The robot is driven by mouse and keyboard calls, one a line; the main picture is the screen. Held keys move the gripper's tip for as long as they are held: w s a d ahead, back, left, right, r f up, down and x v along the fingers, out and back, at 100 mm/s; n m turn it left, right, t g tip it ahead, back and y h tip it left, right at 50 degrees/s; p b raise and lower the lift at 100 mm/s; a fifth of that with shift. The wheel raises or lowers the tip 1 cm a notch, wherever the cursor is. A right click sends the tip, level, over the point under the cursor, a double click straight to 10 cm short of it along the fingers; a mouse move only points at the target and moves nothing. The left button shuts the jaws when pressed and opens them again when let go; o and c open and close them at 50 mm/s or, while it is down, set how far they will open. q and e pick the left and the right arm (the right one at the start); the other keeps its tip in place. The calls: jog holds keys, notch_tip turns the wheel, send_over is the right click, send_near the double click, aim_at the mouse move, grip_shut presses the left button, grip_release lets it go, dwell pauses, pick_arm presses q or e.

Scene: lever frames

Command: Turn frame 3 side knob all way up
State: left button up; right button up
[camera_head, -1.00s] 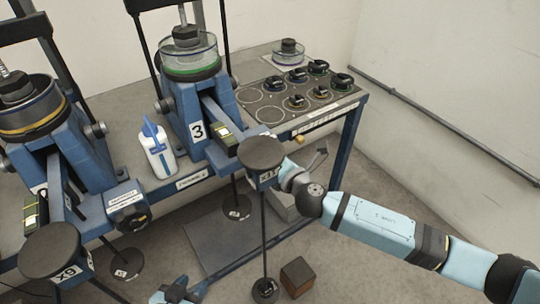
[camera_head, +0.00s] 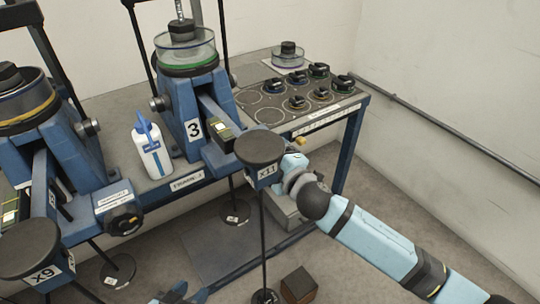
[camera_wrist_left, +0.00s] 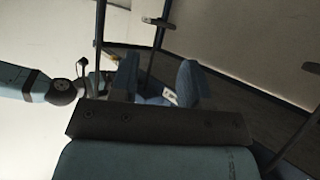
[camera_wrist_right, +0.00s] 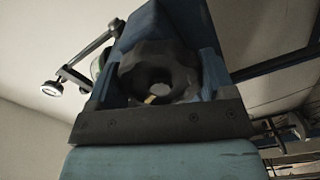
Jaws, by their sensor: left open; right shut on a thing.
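Frame 3 (camera_head: 192,100) is a blue lever frame with a "3" label and a clear, green-rimmed dish on top. Its side knob (camera_wrist_right: 165,68), dark and lobed, fills the middle of the right wrist view. My right gripper (camera_wrist_right: 158,82) is shut on it, one finger on each side. In the head view the knob and the right fingers are mostly hidden behind the black X11 pad (camera_head: 260,146). My left gripper (camera_wrist_left: 155,82) is open, with nothing between its fingers. It shows low in the head view (camera_head: 174,294), away from frame 3.
A white and blue bottle (camera_head: 152,150) stands left of frame 3. Another frame with a side knob (camera_head: 123,219) and an X9 pad (camera_head: 28,250) are at left. Several weights sit on the dark panel (camera_head: 268,103) at right. A brown block (camera_head: 298,284) lies on the floor.

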jog(key=o, duration=0.9)
jog(key=shift+f+m, duration=0.1)
jog(key=shift+m, duration=0.4)
jog(key=shift+o, duration=1.4)
jog(key=shift+a, duration=0.1)
jog(key=shift+s, duration=0.25)
pick_arm(q)
jog(key=shift+a+r+p, duration=0.15)
jog(key=shift+r+p, duration=0.65)
jog(key=shift+p, duration=0.25)
pick_arm(e)
jog(key=shift+v, duration=2.8)
jog(key=shift+w, duration=0.1)
